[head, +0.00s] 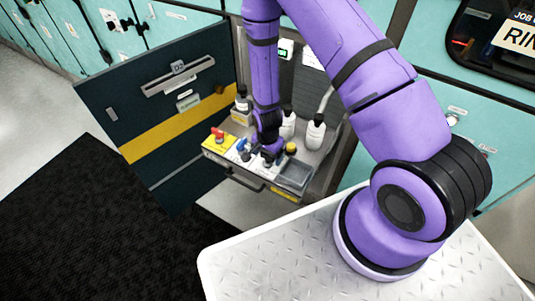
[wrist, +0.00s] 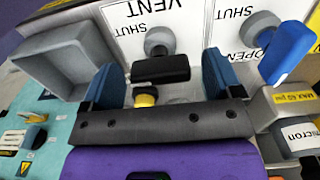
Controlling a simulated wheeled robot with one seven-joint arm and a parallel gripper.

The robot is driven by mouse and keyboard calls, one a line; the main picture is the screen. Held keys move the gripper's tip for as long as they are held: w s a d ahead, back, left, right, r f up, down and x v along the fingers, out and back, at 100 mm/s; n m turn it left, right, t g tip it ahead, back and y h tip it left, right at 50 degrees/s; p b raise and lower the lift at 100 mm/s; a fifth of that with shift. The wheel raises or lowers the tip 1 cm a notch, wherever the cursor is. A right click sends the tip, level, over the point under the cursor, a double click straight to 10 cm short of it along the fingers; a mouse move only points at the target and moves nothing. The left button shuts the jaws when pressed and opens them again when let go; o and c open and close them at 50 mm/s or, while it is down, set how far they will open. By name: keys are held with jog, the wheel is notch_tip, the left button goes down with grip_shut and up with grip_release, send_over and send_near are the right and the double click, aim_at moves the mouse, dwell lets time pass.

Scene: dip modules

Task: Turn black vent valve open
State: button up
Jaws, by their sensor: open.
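The black vent valve (wrist: 160,69) shows in the wrist view as a black bar handle, lying crosswise in the picture in front of a white plate lettered VENT and SHUT, both upside down. My gripper (wrist: 160,80) is open, with one blue finger left of the handle and one right of it. A gap shows on each side, so the fingers do not appear to grip it. No OPEN mark shows on the vent plate. In the head view my gripper (head: 268,151) is low over the drawer's valve panel and largely hides the black valve.
A blue valve handle (wrist: 287,52) stands close to the right finger. A grey open bin (wrist: 65,62) is at left.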

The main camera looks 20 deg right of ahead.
jog(key=c, duration=0.9)
jog(key=n, duration=0.4)
jog(key=shift+n, duration=0.4)
jog(key=n, duration=0.4)
jog(key=shift+n, duration=0.3)
jog(key=n, duration=0.4)
jog(key=shift+n, duration=2.3)
